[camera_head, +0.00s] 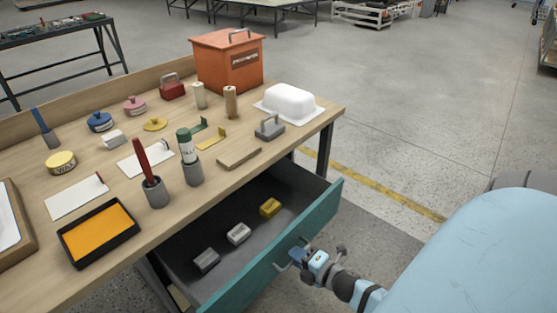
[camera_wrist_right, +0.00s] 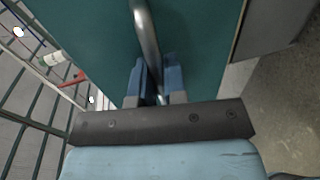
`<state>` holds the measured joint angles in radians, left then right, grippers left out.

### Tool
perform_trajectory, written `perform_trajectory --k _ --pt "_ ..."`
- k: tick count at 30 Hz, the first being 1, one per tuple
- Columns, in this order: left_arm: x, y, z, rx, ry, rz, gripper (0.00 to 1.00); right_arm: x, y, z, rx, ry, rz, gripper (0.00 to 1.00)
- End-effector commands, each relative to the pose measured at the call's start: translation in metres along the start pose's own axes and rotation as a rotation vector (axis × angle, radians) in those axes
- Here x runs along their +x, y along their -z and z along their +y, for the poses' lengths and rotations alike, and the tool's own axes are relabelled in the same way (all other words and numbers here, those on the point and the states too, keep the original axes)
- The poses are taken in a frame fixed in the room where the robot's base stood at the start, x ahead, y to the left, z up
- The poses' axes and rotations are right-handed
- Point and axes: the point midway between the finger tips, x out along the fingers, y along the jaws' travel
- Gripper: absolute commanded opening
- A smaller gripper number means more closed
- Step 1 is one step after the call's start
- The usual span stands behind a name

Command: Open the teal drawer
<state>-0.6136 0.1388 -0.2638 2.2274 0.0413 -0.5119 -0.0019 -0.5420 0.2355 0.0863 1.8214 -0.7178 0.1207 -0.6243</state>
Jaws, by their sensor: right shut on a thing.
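The teal drawer (camera_head: 322,213) under the wooden workbench stands pulled well out, and its dark inside shows. A grey bar handle (camera_wrist_right: 147,38) is on the drawer's front. My right gripper (camera_head: 292,259) is at the drawer front in the head view. In the right wrist view my right gripper (camera_wrist_right: 155,85) has its two blue fingers on either side of the handle, shut on it. Inside the drawer lie a grey block (camera_head: 206,261), a whitish block (camera_head: 238,233) and a yellow block (camera_head: 270,207). My left gripper is not in view.
The workbench (camera_head: 215,215) holds an orange box (camera_head: 227,62), a white domed dish (camera_head: 290,103), a black tray with orange inside (camera_head: 98,231), and several cups, tins and tools. Open concrete floor (camera_head: 420,120) lies beyond the bench to the right.

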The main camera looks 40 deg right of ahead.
Motion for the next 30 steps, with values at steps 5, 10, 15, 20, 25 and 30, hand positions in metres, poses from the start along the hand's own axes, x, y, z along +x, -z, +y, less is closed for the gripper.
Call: perform_trajectory --k 5,10,15,20,25,30 --pt "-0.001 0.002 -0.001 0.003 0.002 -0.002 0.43 -0.033 0.0 -0.006 0.002 0.002 -0.002 0.0" --pt "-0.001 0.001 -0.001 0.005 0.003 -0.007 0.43 -0.05 0.0 -0.01 0.001 0.001 -0.002 0.0" --pt "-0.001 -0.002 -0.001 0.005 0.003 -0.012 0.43 -0.057 0.0 -0.012 0.0 -0.001 0.0 0.0" --pt "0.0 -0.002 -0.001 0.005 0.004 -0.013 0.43 -0.059 0.0 -0.012 0.0 -0.001 0.001 0.0" --pt "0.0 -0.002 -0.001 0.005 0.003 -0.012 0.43 -0.059 0.0 -0.012 0.0 -0.001 0.001 0.0" --pt "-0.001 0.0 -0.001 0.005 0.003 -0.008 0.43 -0.058 0.0 -0.012 0.0 -0.001 0.001 0.36"
